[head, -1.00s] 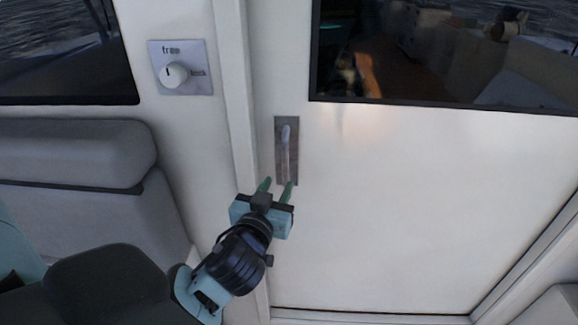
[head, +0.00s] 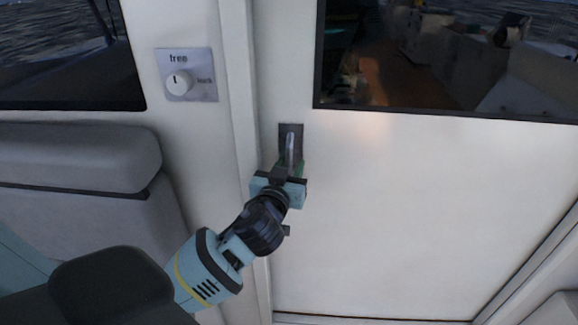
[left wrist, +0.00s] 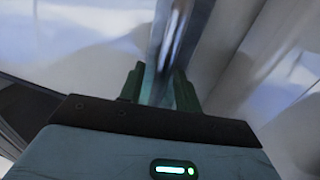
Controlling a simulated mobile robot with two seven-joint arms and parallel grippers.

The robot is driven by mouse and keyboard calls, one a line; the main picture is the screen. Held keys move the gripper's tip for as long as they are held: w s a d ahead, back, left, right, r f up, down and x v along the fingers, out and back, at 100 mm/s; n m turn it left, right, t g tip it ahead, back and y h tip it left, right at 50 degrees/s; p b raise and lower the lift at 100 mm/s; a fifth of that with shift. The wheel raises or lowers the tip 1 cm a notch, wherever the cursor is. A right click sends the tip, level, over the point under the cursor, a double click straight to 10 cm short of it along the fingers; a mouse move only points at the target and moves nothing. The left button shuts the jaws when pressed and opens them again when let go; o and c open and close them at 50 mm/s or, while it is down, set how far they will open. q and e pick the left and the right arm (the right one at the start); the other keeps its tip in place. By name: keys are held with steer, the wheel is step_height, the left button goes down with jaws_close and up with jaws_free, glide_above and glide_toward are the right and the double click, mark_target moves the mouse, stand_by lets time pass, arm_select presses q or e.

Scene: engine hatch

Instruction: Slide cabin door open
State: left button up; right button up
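The white cabin door (head: 400,210) with a dark window in its upper part fills the right side of the head view. Its metal handle (head: 290,148) stands upright on a dark plate near the door's left edge. My left gripper (head: 289,166) is at the lower part of the handle, with one finger on each side. In the left wrist view, the handle (left wrist: 170,50) runs between the two green fingers (left wrist: 160,85). Small gaps seem to show beside it, so the fingers look open around it; contact is not clear. My right gripper is not in view.
A lock plate (head: 204,92) marked "free" with a round knob (head: 179,82) is on the wall left of the door. A grey cushioned seat (head: 75,160) stands at the left. A door frame post (head: 240,100) runs just left of the handle.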

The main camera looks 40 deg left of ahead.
arm_select(q)
steer(key=shift+w, duration=0.1)
steer(key=shift+c, duration=0.4)
jaws_close()
